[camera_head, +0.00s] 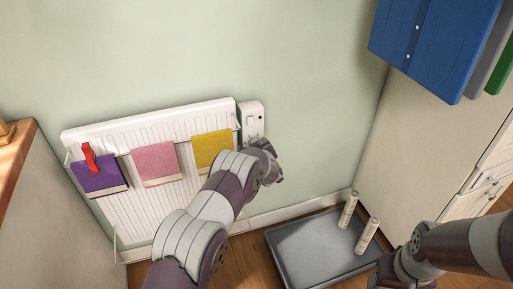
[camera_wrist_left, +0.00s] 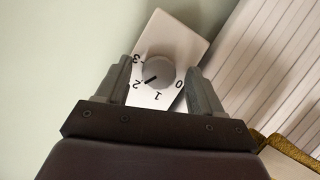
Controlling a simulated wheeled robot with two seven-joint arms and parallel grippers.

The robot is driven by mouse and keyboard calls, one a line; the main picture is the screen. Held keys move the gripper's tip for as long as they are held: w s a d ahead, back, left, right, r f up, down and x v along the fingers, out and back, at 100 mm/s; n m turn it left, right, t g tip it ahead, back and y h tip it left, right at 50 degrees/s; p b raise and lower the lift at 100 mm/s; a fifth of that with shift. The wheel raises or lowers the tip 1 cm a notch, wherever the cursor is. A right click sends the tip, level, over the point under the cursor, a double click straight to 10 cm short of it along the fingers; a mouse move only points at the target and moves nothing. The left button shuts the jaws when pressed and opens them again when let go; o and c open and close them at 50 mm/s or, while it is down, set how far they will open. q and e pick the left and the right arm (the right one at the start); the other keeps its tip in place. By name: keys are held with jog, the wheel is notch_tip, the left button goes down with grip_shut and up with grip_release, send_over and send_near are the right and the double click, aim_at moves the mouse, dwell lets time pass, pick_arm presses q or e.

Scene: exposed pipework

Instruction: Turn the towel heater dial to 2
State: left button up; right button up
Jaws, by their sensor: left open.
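The towel heater control box (camera_head: 252,117) is white, at the right end of the radiator; it also shows in the left wrist view (camera_wrist_left: 178,42). The round grey dial (camera_wrist_left: 158,72) has black numbers 0 to 3 around it. Its dark pointer mark points to the lower left, toward the 2. My left gripper (camera_wrist_left: 161,88) is open, with one finger on each side of the dial and gaps between. In the head view, my left gripper (camera_head: 267,160) is at the box's lower end and hides the dial. My right gripper (camera_head: 385,276) is at the lower right, its fingers unclear.
The white radiator (camera_head: 112,130) carries purple (camera_head: 98,175), pink (camera_head: 156,163) and yellow (camera_head: 211,148) towels, with a red clip (camera_head: 89,157) on the purple one. A dark tray (camera_head: 308,250) with two pale rolls stands on the floor. Blue cloth (camera_head: 432,40) hangs at upper right.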

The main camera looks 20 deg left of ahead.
pick_arm(q)
jog(key=p+v, duration=0.2)
jog(key=v, duration=1)
jog(key=shift+s+p, duration=0.3)
jog(key=shift+s, duration=0.05)
jog(key=shift+d, duration=0.15)
